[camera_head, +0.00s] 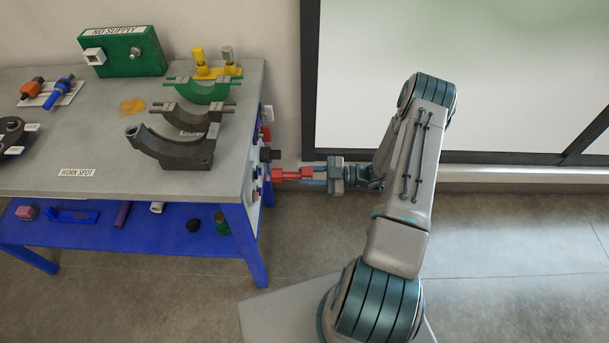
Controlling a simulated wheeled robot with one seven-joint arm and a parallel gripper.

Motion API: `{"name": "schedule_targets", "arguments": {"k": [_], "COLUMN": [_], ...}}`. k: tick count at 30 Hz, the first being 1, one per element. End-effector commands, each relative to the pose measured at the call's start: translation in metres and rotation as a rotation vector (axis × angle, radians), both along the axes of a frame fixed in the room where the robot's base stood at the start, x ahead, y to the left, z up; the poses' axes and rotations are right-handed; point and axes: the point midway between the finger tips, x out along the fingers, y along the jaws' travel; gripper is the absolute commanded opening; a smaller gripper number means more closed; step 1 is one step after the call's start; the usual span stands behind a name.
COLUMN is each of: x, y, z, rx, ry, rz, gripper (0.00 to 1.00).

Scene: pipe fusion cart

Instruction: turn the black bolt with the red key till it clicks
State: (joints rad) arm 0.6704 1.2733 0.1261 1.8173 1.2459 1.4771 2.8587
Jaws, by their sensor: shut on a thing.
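The red key (288,175) shows at the right side of the cart. My gripper (314,176) is shut on the red key's right end and holds it roughly level. The key's left end is close against the cart's side panel (252,178). A black bolt-like part (268,154) sticks out of that panel just above the key. From this angle I cannot tell whether the key's head is seated on a bolt or only beside it.
The cart's grey top (90,135) carries a green "NO SUPPLY" box (125,52), curved clamp shells (178,150) and loose tools. Its blue lower shelf (150,216) holds several small things. The wall is behind; the floor at right is clear.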

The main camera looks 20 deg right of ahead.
Motion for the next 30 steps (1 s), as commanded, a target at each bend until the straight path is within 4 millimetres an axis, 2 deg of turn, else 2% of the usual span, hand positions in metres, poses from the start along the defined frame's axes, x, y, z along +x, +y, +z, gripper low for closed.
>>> {"name": "schedule_targets", "arguments": {"k": [14, 22, 30], "x": [0.001, 0.01, 0.014], "y": [-0.004, -0.012, -0.018], "z": [-0.002, -0.007, -0.004], "rx": [-0.006, -0.064, -0.138], "ry": [-0.025, -0.205, -0.437], "rz": [0.0, -0.005, -0.009], "gripper": [0.0, 0.0, 0.0]}}
